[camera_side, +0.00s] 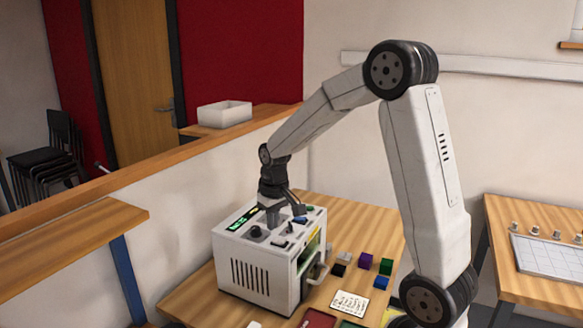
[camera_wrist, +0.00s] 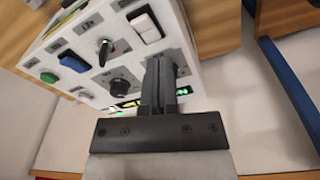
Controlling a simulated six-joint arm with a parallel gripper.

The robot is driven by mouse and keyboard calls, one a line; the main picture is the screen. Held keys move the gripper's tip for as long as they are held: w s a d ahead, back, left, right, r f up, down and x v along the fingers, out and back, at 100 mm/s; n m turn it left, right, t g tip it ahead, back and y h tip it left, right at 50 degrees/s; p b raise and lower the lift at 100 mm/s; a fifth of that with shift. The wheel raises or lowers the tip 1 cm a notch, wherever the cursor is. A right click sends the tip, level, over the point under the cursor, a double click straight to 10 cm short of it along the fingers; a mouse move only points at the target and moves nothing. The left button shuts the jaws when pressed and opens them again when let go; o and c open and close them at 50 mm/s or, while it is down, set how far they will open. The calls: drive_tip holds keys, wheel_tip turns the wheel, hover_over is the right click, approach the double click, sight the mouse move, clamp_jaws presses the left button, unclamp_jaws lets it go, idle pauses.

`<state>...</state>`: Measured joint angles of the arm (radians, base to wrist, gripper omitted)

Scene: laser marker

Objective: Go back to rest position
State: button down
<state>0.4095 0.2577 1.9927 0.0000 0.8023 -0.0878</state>
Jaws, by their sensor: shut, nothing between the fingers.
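My gripper (camera_side: 272,215) is over the top of the white laser marker (camera_side: 255,272) in the side view, pointing down at its control panel. In the wrist view my gripper (camera_wrist: 158,62) has its fingers together with nothing between them. The fingertips are close to the panel near a lit green display (camera_wrist: 183,91); I cannot tell whether they touch it. The panel also has a black knob (camera_wrist: 124,88), a small rotary switch (camera_wrist: 104,47), a white rocker switch (camera_wrist: 146,25), a blue button (camera_wrist: 73,63) and a green button (camera_wrist: 48,77).
Coloured cubes, including a purple cube (camera_side: 365,260) and a blue cube (camera_side: 381,282), sit right of the machine. A white card (camera_side: 350,303) and a red tray (camera_side: 319,318) lie in front. A low wall (camera_side: 200,160) runs behind.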

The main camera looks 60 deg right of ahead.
drive_tip(key=s+a+f+n, duration=0.1)
drive_tip(key=s+a, duration=0.3)
drive_tip(key=a, duration=0.4)
drive_tip(key=s+a+f+n+t, duration=0.1)
drive_tip(key=s+a+f, duration=0.3)
drive_tip(key=a, duration=0.4)
drive_tip(key=shift+s+a+f+n+t, duration=0.15)
drive_tip(key=shift+s+f+n+t, duration=0.15)
drive_tip(key=shift+s+n, duration=0.45)
